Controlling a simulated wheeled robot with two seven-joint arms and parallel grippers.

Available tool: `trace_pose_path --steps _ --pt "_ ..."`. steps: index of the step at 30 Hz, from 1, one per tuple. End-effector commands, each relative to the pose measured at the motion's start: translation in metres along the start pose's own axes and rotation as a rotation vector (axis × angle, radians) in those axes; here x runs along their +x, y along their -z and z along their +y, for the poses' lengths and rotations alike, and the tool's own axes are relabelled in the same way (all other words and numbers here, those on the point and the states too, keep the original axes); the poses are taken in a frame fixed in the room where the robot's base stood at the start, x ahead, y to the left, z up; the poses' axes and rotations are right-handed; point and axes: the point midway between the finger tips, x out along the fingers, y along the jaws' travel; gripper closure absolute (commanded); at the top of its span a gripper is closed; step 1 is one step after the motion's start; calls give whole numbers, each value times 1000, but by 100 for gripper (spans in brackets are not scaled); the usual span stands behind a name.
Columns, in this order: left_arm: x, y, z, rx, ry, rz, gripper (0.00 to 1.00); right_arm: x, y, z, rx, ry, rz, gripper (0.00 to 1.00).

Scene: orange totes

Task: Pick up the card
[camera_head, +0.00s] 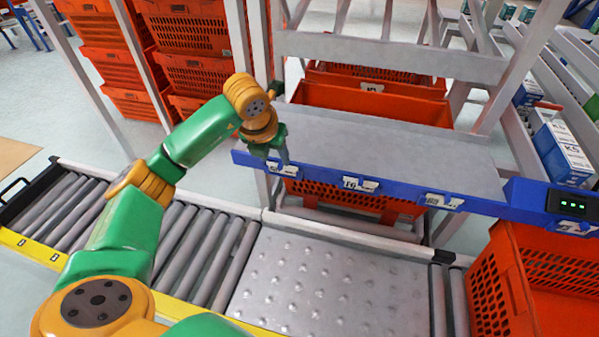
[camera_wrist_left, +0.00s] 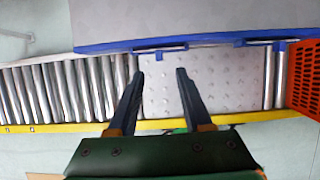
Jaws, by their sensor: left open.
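Several white cards sit in holders along the blue front edge of the grey shelf (camera_head: 400,150). In the head view there is a left card (camera_head: 283,169), a middle card (camera_head: 360,184) and a right card (camera_head: 443,201). Which one the task means I cannot tell. My left gripper (camera_head: 277,160) is at the left end of the edge, by the left card, which it partly covers. In the left wrist view the left gripper (camera_wrist_left: 160,76) is open with nothing between its fingers; a card holder (camera_wrist_left: 160,53) lies just beyond the tips. My right gripper is out of view.
A roller conveyor (camera_head: 190,245) with a studded metal plate (camera_head: 330,285) runs below the shelf. Orange totes (camera_head: 370,100) stand behind and under the shelf, and another tote (camera_head: 550,290) stands at the right. White rack posts rise close to my left arm.

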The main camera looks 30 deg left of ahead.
Motion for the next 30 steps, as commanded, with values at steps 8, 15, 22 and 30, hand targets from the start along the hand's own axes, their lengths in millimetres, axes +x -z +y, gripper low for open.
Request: trace_pose_path --steps 8,15,22,30 --pt "51 -3 0 1 4 7 50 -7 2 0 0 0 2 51" --pt "58 -3 -1 4 6 4 50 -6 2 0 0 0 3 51" --pt "58 -3 -1 3 6 5 100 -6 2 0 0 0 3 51" --pt "57 -3 -1 3 7 5 100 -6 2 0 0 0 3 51"
